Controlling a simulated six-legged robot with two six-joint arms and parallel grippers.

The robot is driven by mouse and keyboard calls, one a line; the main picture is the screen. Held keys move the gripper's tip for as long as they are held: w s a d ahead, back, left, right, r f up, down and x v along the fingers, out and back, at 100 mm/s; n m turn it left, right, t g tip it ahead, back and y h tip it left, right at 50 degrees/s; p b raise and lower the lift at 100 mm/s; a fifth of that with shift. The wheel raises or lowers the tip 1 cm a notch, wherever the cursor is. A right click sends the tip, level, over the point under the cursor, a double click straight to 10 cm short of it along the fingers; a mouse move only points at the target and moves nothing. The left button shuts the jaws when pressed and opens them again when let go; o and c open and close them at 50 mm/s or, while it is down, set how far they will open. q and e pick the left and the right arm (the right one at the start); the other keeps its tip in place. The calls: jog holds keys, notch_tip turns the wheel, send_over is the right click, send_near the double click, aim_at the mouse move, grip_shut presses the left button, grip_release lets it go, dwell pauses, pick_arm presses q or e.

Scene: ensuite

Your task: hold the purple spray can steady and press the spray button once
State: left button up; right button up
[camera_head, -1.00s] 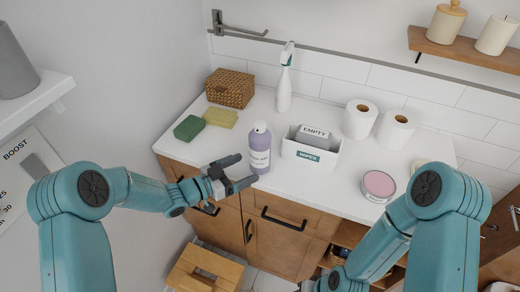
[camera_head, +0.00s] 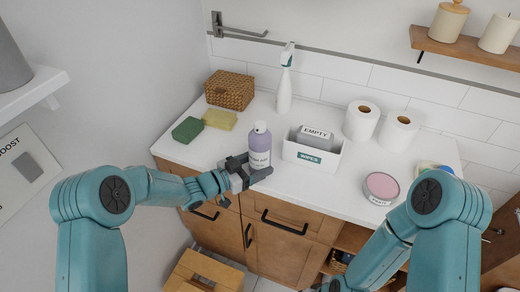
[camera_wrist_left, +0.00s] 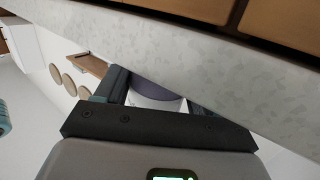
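The purple spray can (camera_head: 259,143) with a pale cap stands upright at the front edge of the white counter. My left gripper (camera_head: 257,165) is low at the can's front, with one finger to each side of its lower part. The left wrist view shows the purple can with its white label (camera_wrist_left: 155,98) between the fingers (camera_wrist_left: 154,100). The fingers look open, and I cannot tell whether they touch the can. The spray button at the top is too small to make out.
A white spray bottle (camera_head: 284,88), a wicker basket (camera_head: 229,90) and sponges (camera_head: 188,129) are behind and left. Toilet rolls (camera_head: 360,121) and a pink-topped tin (camera_head: 381,187) stand farther right.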

grip_shut()
dwell(1.5)
